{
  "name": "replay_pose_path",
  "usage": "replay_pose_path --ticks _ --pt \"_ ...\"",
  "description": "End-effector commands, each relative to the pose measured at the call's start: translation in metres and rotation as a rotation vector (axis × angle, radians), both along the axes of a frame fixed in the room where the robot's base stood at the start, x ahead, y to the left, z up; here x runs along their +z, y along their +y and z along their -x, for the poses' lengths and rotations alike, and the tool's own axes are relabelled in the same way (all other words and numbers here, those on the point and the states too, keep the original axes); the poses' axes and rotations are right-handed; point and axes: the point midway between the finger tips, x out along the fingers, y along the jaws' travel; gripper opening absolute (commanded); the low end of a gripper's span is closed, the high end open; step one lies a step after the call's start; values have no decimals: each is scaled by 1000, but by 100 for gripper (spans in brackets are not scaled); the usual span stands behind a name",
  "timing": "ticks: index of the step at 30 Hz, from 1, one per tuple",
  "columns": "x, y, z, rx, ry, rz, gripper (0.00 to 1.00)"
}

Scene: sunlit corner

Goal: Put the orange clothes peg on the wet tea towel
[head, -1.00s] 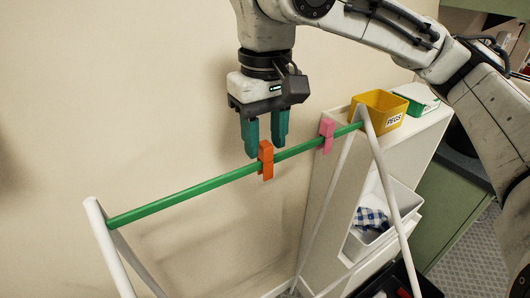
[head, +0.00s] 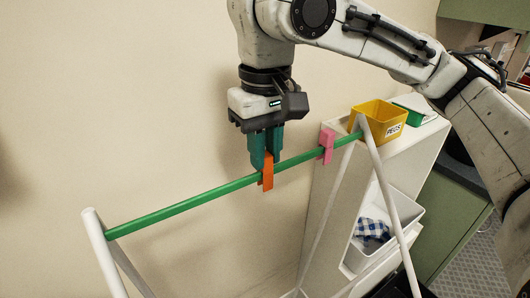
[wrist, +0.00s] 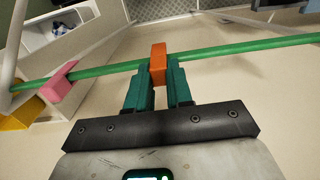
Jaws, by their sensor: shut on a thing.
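The orange clothes peg (head: 268,172) is clipped on the green rail (head: 190,202) of the drying rack. It also shows in the wrist view (wrist: 158,64), between my teal fingertips. My gripper (head: 265,157) is above the rail and shut on the upper part of the peg. A blue and white checked cloth (head: 371,226) lies in a white bin in the shelf; it is small in the wrist view (wrist: 61,28). I cannot tell whether this cloth is the wet tea towel. No cloth hangs on the rail.
A pink peg (head: 326,145) is clipped on the rail to the right. A yellow box labelled PEGS (head: 378,121) stands on the white shelf, beside a green and white item. The white bin (head: 408,212) is below. The rack's white legs (head: 103,252) flank the rail.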

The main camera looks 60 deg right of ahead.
Motion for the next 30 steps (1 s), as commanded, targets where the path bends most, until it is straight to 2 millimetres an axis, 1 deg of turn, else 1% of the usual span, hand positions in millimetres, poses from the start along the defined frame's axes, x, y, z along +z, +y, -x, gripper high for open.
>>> replay_pose_path --ticks 1,4,8,11,18,22,24,30 --pt "0 0 0 0 0 0 10" --pt "0 0 0 0 0 0 5" --pt "4 0 0 0 0 0 5" --pt "16 0 0 0 0 0 5" --pt "53 0 0 0 0 0 5" --pt "70 0 0 0 0 -1 5" --pt "73 0 0 0 0 -1 5" --pt "70 0 0 0 0 0 5"
